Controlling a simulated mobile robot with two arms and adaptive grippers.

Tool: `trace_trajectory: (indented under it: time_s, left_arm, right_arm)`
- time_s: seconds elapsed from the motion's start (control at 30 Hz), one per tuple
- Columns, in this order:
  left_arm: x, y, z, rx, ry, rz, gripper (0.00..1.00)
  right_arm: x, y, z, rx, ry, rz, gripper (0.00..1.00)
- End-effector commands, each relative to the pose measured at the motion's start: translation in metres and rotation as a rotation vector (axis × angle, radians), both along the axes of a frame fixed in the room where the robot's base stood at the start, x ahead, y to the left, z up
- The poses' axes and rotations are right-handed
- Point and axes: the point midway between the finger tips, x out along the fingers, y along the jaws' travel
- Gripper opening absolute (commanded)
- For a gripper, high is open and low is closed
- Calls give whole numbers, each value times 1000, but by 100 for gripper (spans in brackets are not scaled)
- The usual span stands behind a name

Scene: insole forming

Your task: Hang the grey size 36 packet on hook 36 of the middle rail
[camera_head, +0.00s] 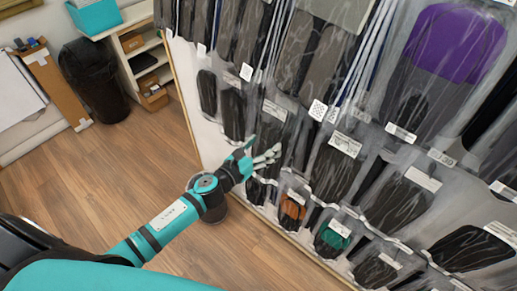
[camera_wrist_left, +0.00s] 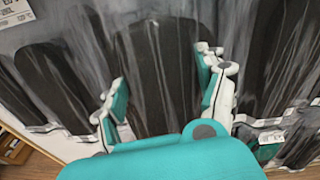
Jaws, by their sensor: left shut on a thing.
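My left gripper (camera_head: 264,153) reaches to the packet wall at the middle row. In the left wrist view its two fingers (camera_wrist_left: 162,85) stand on either side of a dark grey insole in a clear packet (camera_wrist_left: 158,50), and it is shut on this packet. In the head view this packet (camera_head: 273,126) is partly hidden behind the gripper. A white label shows at its top, too small to read. I cannot tell whether the packet hangs on a hook. The number 36 is not legible on any hook. My right gripper is not in view.
Packets with dark insoles hang close on both sides, such as one on the right (camera_head: 334,172). Lower down hang an orange one (camera_head: 292,208) and a green one (camera_head: 333,238). A purple one (camera_head: 455,45) hangs upper right. A black bin (camera_head: 93,80) stands on the open wooden floor.

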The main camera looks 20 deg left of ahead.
Motion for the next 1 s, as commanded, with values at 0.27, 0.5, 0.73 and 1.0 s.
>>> trace_trajectory:
  time_s: [0.27,0.5,0.73,1.0]
  left_arm:
    - [16,-6,-1,0,-1,1,38]
    - [27,-9,-7,0,-1,0,38]
    - [31,-11,-11,1,-1,0,38]
    - [31,-11,-10,0,-1,0,38]
  right_arm:
    - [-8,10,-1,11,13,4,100]
    - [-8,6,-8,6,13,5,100]
    - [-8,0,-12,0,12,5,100]
    - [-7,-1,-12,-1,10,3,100]
